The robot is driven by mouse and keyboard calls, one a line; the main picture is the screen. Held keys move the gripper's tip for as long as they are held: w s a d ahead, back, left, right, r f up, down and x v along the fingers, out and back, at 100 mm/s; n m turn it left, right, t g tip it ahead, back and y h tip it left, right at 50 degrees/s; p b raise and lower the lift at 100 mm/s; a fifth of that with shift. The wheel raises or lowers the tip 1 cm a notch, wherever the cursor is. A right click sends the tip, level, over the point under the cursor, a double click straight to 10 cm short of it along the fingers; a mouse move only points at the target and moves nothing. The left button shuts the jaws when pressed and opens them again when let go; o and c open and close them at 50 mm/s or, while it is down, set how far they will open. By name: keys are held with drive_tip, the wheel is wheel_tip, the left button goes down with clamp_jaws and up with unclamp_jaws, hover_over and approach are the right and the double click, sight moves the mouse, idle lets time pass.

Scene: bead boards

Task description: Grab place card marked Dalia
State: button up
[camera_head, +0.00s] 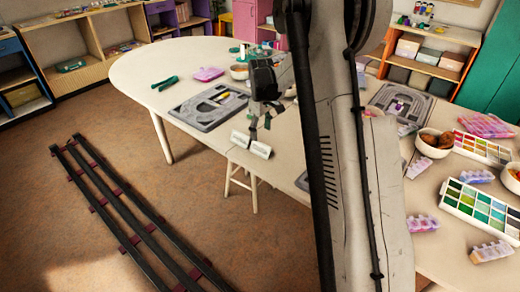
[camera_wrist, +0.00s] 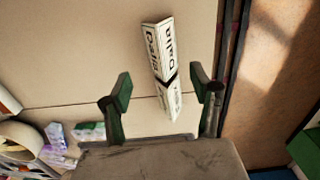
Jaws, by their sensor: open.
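Two folded white place cards stand at the table's near edge in the head view: a left one (camera_head: 240,138) and a right one (camera_head: 260,150). Their lettering is too small to read there. In the wrist view a card with dark lettering (camera_wrist: 158,48) lies ahead of the fingertips; its name is not clearly legible. A second white card (camera_wrist: 171,101) adjoins it and lies between the fingers in the picture. I cannot tell which card is marked Dalia. My gripper (camera_head: 261,126) is open above the cards, and its spread green-padded fingers (camera_wrist: 162,92) hold nothing.
A grey board (camera_head: 208,108) lies left of the cards, with green pliers (camera_head: 165,83) beyond it. Another grey board (camera_head: 402,101), bowls (camera_head: 434,142) and paint palettes (camera_head: 480,208) lie to the right. The table edge drops to open floor beside the cards.

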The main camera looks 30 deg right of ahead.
sight(262, 147)
wheel_tip(262, 147, down, 2)
drive_tip(key=shift+f, duration=0.25)
drive_tip(key=shift+s+f+b, duration=0.2)
drive_tip(key=shift+s+f, duration=0.05)
drive_tip(key=shift+f, duration=1.05)
drive_tip(key=shift+s+f+b, duration=0.2)
drive_tip(key=shift+s+f, duration=0.05)
drive_tip(key=shift+f, duration=1.05)
drive_tip(key=c, duration=0.8)
